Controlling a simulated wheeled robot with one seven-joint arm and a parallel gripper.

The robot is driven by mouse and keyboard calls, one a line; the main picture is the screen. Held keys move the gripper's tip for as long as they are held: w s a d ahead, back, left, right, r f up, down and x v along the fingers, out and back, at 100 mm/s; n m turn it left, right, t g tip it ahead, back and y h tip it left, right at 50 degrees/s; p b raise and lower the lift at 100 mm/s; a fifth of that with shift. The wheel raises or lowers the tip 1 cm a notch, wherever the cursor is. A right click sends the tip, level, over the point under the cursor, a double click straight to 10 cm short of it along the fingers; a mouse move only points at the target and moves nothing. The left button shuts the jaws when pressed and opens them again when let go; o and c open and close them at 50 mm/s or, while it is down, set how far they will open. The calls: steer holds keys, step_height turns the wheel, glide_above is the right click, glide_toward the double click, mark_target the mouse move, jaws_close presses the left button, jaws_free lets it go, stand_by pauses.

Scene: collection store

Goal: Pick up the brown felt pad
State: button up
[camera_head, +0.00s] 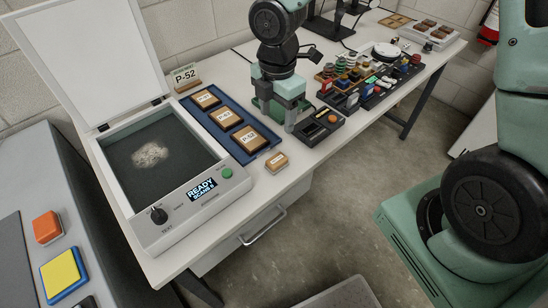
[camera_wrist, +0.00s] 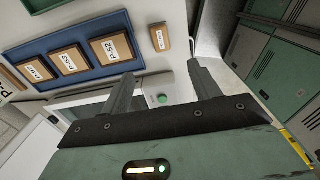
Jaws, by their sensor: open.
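I cannot pick out a brown felt pad for certain. Several small brown pieces sit in a pale rack (camera_head: 424,27) at the far right end of the table, too small to tell what they are. A small brown labelled block (camera_head: 276,162) lies alone by the table's front edge; it also shows in the wrist view (camera_wrist: 160,37). My gripper (camera_head: 276,116) points down over the table, open and empty, between the blue tray (camera_head: 262,147) and a small dark box (camera_head: 320,127). In the wrist view, my gripper's fingers (camera_wrist: 158,76) are apart with nothing between them.
The blue tray holds three labelled brown blocks. A scanner (camera_head: 236,192) with a raised lid stands left, a pale specimen on its bed. A dark rack (camera_head: 375,92) of small coloured items fills the table right of the arm. Orange (camera_head: 47,227) and yellow (camera_head: 62,270) blocks lie lower left.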

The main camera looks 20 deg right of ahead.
mark_target(277, 159)
step_height(277, 159, down, 16)
steer(key=shift+s+r+b, duration=0.1)
steer(key=shift+b, duration=0.6)
steer(key=c, duration=1.1)
